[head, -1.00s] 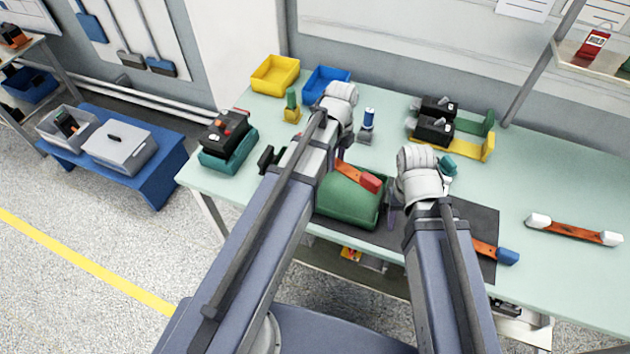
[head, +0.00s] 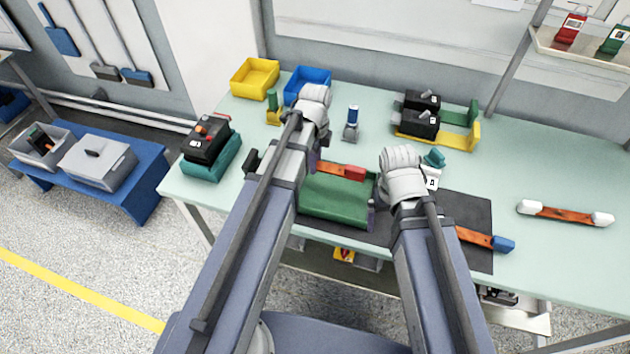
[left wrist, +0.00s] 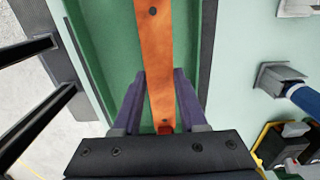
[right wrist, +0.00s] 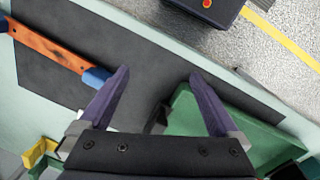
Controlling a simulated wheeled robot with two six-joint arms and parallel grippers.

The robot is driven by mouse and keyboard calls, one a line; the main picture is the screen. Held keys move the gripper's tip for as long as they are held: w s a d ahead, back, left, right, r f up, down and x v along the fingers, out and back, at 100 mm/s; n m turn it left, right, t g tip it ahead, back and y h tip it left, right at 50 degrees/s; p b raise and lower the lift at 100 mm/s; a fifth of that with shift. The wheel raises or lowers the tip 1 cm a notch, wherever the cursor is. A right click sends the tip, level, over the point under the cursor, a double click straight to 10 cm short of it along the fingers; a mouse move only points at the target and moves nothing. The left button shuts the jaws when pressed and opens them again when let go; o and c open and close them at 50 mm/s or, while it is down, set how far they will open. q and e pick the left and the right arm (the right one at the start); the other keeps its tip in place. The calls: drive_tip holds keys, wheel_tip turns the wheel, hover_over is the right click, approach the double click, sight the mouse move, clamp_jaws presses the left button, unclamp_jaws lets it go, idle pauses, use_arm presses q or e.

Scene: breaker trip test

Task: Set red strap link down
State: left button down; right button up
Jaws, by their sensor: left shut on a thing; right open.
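The red strap link (head: 341,169), an orange bar with a red end, lies over the green tray (head: 335,208) in the head view. My left gripper (left wrist: 158,95) is shut on it, and the bar runs lengthwise between the fingers in the left wrist view (left wrist: 156,45). Whether the bar touches the tray floor I cannot tell. My right gripper (right wrist: 158,85) is open and empty above the dark mat, beside the tray's right edge. A strap link with a blue end (head: 485,239) lies on the mat to its right.
A white-ended strap link (head: 566,214) lies at the right of the bench. Black breakers (head: 418,123) sit in a yellow and green holder behind. Yellow (head: 254,79) and blue (head: 307,81) bins stand at the back left. A black device (head: 207,140) sits on a teal base at left.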

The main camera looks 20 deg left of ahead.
sight(315, 182)
use_arm(q)
drive_tip(key=shift+f+b, duration=2.45)
drive_tip(key=shift+f, duration=0.65)
use_arm(e)
drive_tip(key=shift+f, duration=3.05)
use_arm(q)
drive_tip(key=shift+f, duration=0.1)
use_arm(e)
drive_tip(key=shift+f, duration=0.1)
use_arm(q)
drive_tip(key=shift+f, duration=0.15)
use_arm(e)
drive_tip(key=shift+f, duration=0.15)
use_arm(q)
drive_tip(key=shift+c, duration=2.2)
unclamp_jaws()
drive_tip(key=shift+r, duration=0.2)
wheel_tip(315, 182, up, 12)
drive_tip(key=p, duration=1.2)
drive_tip(key=shift+r, duration=0.1)
use_arm(e)
wheel_tip(315, 182, up, 12)
drive_tip(key=shift+r, duration=0.25)
